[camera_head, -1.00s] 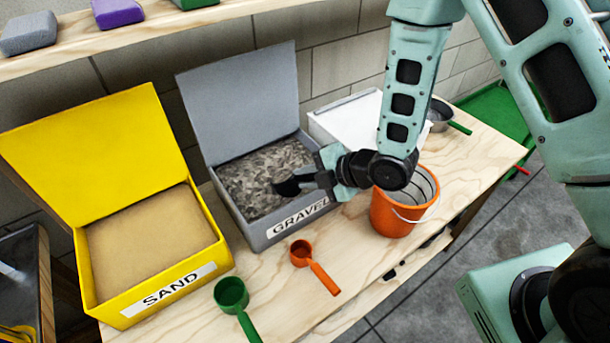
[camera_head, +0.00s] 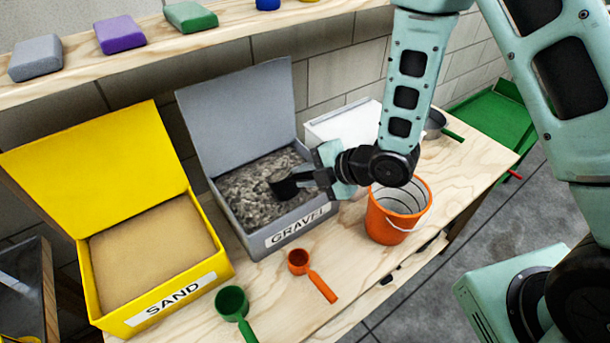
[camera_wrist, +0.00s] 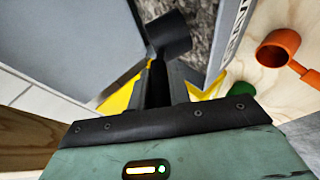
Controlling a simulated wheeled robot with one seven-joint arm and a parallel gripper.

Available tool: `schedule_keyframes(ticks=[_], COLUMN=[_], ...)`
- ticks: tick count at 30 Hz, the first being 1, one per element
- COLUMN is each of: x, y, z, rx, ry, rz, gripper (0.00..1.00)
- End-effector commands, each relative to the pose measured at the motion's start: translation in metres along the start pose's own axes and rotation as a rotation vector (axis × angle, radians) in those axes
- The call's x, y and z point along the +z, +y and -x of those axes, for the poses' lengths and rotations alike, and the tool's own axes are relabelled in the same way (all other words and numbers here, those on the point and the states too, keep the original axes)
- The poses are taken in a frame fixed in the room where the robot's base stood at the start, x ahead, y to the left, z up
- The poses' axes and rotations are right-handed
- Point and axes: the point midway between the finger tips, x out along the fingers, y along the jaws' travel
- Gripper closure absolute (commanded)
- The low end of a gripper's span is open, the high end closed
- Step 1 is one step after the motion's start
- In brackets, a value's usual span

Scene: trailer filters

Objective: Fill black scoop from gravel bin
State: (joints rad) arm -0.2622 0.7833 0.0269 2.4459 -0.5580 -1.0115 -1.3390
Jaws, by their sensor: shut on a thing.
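The black scoop (camera_head: 284,188) is over the gravel at the right side of the grey gravel bin (camera_head: 248,232), whose lid is open. In the wrist view the scoop's dark cup (camera_wrist: 170,35) shows past my fingers, with gravel (camera_wrist: 200,25) behind it. My gripper (camera_head: 312,179) is shut on the scoop's handle, at the bin's right side. It also shows in the wrist view (camera_wrist: 165,85). The inside of the cup is hidden, so I cannot tell whether it holds gravel, or whether it touches the gravel.
A yellow sand bin (camera_head: 160,300) stands left. An orange bucket (camera_head: 392,225) and a white bin (camera_head: 340,125) stand right. Orange (camera_head: 312,277) and green (camera_head: 234,308) scoops lie in front on the wooden table (camera_head: 275,310). A shelf (camera_head: 130,55) with colored blocks runs above.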

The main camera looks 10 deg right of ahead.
Motion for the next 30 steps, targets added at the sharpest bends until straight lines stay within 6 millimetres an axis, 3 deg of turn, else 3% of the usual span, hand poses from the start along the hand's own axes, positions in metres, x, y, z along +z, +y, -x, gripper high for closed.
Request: schedule_keyframes(ticks=[30], x=[-0.012], y=[0.033], z=[0.03], rx=[0.002], ry=[0.0], rz=[0.0], gripper=[1.0])
